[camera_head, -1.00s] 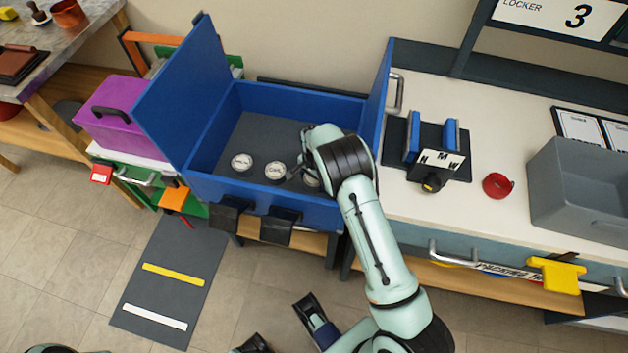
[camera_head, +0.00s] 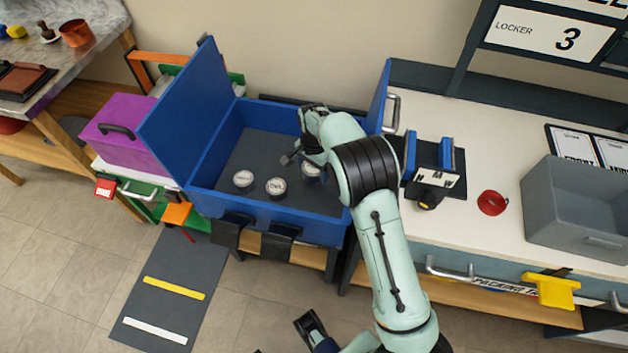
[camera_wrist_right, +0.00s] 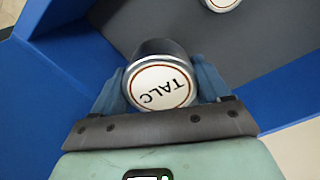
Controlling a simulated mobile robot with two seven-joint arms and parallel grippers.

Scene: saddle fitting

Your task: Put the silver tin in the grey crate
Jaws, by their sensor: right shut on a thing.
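My right gripper (camera_head: 304,165) is inside the blue box, shut on a metallic tin (camera_head: 312,171) with a silver rim and white lid. In the right wrist view the tin (camera_wrist_right: 162,86) sits between the two fingers (camera_wrist_right: 160,78), its lid reading TALC. It appears raised above the box floor, and its lower part is mostly hidden. Two similar white-lidded tins stand in the box, one at the left (camera_head: 243,178) and one in the middle (camera_head: 276,187). The grey crate (camera_head: 570,218) stands on the bench at the right and looks empty.
The blue box (camera_head: 205,195) has raised flaps at left and right. Between it and the crate are a blue-and-black stand (camera_head: 432,178) and a red round item (camera_head: 492,203) on the white bench (camera_head: 480,125). A purple case (camera_head: 125,135) is at the left.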

